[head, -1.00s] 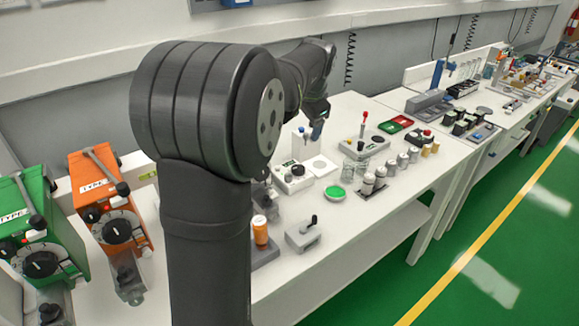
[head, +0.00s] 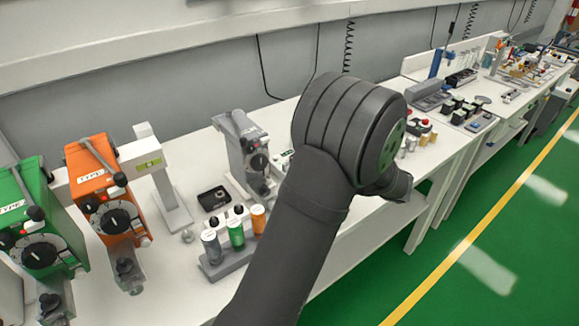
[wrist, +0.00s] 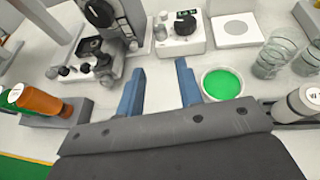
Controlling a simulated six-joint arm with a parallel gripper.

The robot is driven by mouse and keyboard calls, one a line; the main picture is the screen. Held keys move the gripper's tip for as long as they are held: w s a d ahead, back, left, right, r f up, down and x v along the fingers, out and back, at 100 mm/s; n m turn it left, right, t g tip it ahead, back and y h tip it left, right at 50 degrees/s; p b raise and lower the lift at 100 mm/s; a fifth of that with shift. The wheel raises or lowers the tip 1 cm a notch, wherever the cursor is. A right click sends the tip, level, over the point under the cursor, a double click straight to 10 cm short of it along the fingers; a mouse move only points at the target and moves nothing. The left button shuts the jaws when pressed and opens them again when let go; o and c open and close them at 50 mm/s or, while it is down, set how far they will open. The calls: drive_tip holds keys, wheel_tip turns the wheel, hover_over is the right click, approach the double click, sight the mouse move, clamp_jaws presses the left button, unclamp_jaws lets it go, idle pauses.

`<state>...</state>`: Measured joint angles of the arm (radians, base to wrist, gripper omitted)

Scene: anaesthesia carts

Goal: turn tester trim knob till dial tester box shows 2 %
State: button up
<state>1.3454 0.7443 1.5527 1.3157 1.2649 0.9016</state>
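The tester box (wrist: 182,42) is a small white box at the top middle of the wrist view. A black knob (wrist: 185,24) with a green mark stands on its top. I cannot read any dial value, and I cannot tell whether this knob is the trim knob. My gripper (wrist: 161,68) shows two blue fingers spread apart with nothing between them. In the picture its fingertips lie just below the box, apart from it. In the head view my arm hides the gripper and nearly all of the box.
A green-filled dish (wrist: 221,84) is close to the right finger. Glass beakers (wrist: 275,55) stand further right. A grey vaporizer (wrist: 105,20) stands left of the box. Orange (head: 103,185) and green (head: 35,220) vaporizers hang at the left. Capped bottles (head: 236,232) stand in a grey rack.

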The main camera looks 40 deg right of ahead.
drive_tip(key=x, duration=1.7)
drive_tip(key=shift+s, duration=0.1)
drive_tip(key=c, duration=0.7)
drive_tip(key=shift+d+n+g+y, duration=0.15)
drive_tip(key=shift+n+g+y, duration=0.15)
drive_tip(key=shift+n+y, duration=0.6)
drive_tip(key=shift+d+n+g+y, duration=0.15)
drive_tip(key=shift+n+g+y, duration=0.15)
drive_tip(key=shift+n+y, duration=0.6)
